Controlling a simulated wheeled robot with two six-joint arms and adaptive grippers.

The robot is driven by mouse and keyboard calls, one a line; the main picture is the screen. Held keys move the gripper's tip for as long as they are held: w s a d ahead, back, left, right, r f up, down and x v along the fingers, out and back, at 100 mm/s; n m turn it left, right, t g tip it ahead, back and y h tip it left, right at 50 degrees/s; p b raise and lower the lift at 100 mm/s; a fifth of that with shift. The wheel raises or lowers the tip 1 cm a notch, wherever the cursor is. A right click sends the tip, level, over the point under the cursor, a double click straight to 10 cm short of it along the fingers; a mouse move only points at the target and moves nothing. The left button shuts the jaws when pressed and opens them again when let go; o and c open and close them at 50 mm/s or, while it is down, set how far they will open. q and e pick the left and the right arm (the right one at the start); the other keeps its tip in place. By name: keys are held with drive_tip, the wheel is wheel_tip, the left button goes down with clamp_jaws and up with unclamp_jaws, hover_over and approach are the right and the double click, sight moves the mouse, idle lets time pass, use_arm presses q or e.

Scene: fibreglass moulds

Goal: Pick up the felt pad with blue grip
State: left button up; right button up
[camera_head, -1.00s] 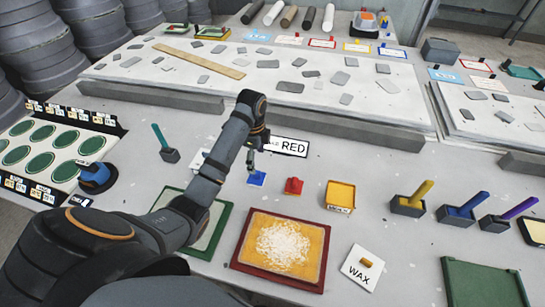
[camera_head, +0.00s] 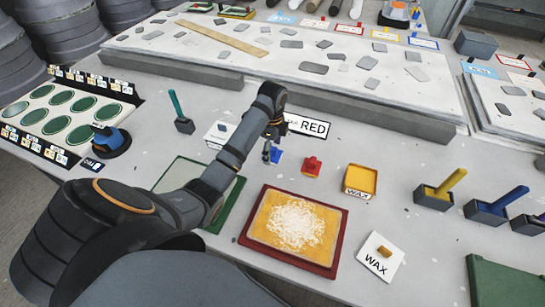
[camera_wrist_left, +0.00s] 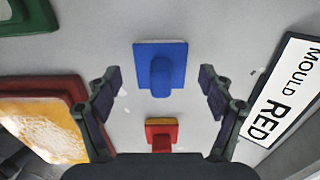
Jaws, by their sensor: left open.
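The felt pad with blue grip (camera_head: 277,157) lies flat on the grey table, left of a small red-gripped pad (camera_head: 312,166). In the left wrist view the blue pad (camera_wrist_left: 160,66) is a blue square with an upright rounded blue grip and a thin pale edge. My left gripper (camera_head: 270,151) is just above the blue pad, pointing down and partly covering it in the head view. In the left wrist view its fingers (camera_wrist_left: 161,85) are spread wide with nothing between them; the pad shows in the gap. My right gripper is not in view.
A MOULD RED sign (camera_wrist_left: 283,92) lies close to the gripper's right. A red-framed tray with yellow wax (camera_head: 293,228) and a green-framed tray (camera_head: 180,173) stand nearer. A yellow wax tub (camera_head: 360,181) is to the right. A raised slab (camera_head: 290,60) lies behind.

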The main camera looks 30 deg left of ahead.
use_arm(q)
drive_tip(key=shift+w+f, duration=0.1)
drive_tip(key=shift+f, duration=0.75)
drive_tip(key=c, duration=1.3)
drive_tip(key=shift+o, duration=0.2)
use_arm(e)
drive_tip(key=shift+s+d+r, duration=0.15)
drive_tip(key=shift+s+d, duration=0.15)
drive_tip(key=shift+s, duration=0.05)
use_arm(q)
drive_tip(key=shift+r, duration=0.15)
